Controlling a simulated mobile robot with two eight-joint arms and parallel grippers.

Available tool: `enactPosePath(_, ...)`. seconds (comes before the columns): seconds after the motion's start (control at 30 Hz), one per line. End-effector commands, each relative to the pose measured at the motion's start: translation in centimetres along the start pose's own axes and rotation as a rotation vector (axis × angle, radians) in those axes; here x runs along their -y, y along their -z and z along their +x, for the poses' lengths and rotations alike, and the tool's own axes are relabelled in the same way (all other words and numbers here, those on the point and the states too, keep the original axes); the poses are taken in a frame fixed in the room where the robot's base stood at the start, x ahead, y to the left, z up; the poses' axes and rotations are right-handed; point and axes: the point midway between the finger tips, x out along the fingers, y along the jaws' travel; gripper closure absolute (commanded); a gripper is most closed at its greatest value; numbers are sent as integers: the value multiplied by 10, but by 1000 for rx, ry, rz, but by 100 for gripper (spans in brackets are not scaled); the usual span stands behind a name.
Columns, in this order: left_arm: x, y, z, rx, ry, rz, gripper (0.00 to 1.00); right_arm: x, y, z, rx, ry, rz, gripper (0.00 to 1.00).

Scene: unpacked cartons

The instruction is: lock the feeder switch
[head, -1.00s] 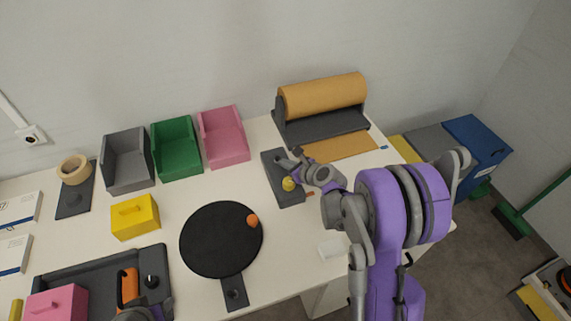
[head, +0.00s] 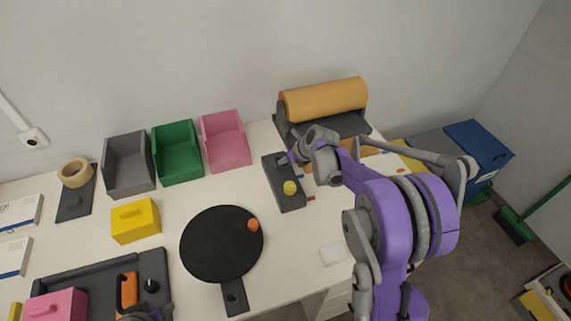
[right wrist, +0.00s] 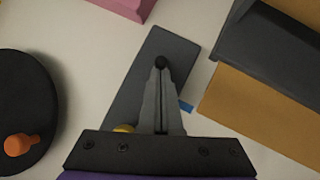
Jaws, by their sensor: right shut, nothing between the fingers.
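The feeder switch is likely the long dark grey plate (head: 290,201) right of the pink bin, with a round yellow knob (head: 290,187) on its near half. My right gripper (head: 287,158) is shut at the far end of the plate. In the right wrist view its fingertips (right wrist: 161,64) are together at a small round black knob (right wrist: 161,61) over the plate (right wrist: 170,47); I cannot tell whether they touch it. The yellow knob (right wrist: 124,128) is mostly hidden behind the gripper there. Only a bit of my left arm shows at the bottom edge; its fingers are not visible.
A roll stand (head: 322,104) with brown paper is close right of the plate. A pink bin (head: 225,145) is to its left. A black disc (head: 215,250) with an orange knob (head: 253,225) lies nearer. Bare white table lies between disc and plate.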

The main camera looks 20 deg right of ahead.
Motion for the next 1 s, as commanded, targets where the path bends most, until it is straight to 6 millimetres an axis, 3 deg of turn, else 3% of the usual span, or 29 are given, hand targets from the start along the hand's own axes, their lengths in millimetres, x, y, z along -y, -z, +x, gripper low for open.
enactPosePath(1.0,0,5,-5,-4,0,0,50,-1,-11,-12,7,1,-2,100)
